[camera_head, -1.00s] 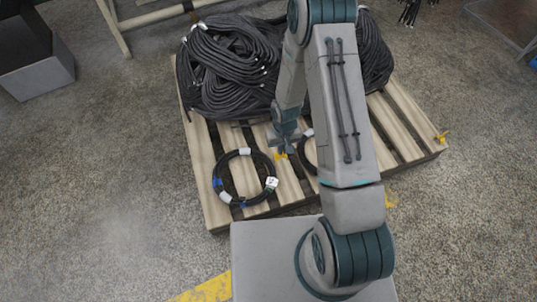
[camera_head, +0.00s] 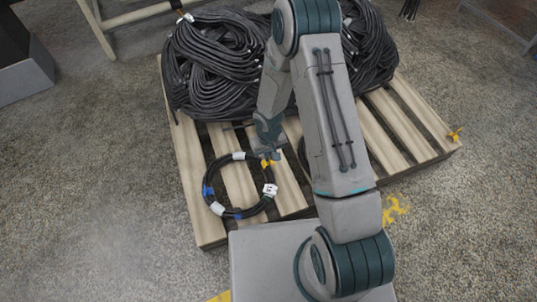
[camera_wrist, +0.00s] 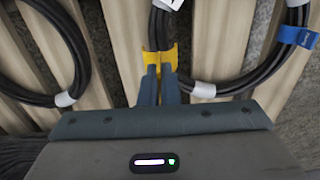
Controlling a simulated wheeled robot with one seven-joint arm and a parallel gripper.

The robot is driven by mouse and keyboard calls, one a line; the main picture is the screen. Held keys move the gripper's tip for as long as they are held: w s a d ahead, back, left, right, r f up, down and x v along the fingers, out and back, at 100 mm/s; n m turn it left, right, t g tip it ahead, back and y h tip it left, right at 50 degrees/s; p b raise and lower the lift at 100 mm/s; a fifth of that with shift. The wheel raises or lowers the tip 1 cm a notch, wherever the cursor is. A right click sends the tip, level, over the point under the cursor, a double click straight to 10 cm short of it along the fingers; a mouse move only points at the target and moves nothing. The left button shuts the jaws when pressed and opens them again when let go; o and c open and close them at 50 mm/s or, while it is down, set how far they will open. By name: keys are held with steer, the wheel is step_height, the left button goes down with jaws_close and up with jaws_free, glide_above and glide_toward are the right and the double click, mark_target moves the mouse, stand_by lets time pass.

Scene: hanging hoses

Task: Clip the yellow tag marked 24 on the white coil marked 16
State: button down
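My gripper (camera_wrist: 160,83) has its two fingers close together on a yellow tag (camera_wrist: 160,57), whose number I cannot read. In the wrist view the tag's two prongs stand on either side of a black hose bundle with white and blue bands, the coil (camera_wrist: 243,84). I cannot tell if the tag is fully seated. In the head view this coil (camera_head: 208,172) lies on the pallet, and the yellow tag (camera_head: 266,162) is at its upper right edge, under my gripper (camera_head: 268,155). The coil's white label (camera_head: 270,190) is too small to read.
A second black coil (camera_wrist: 78,82) lies beside it, mostly hidden behind my arm in the head view. Large black hose piles (camera_head: 215,75) fill the back of the wooden pallet (camera_head: 182,160). Another yellow tag (camera_head: 455,135) is at the pallet's right corner.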

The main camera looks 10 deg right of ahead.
mark_target(269, 162)
steer(key=shift+s, duration=0.1)
steer(key=shift+f+b, duration=1.7)
steer(key=shift+f, duration=0.25)
steer(key=shift+f, duration=0.25)
steer(key=shift+f+b, duration=0.9)
steer(key=shift+f+b, duration=0.45)
steer(key=shift+f, duration=0.25)
stand_by(0.6)
steer(key=c, duration=1.6)
jaws_free()
steer(key=shift+r, duration=0.1)
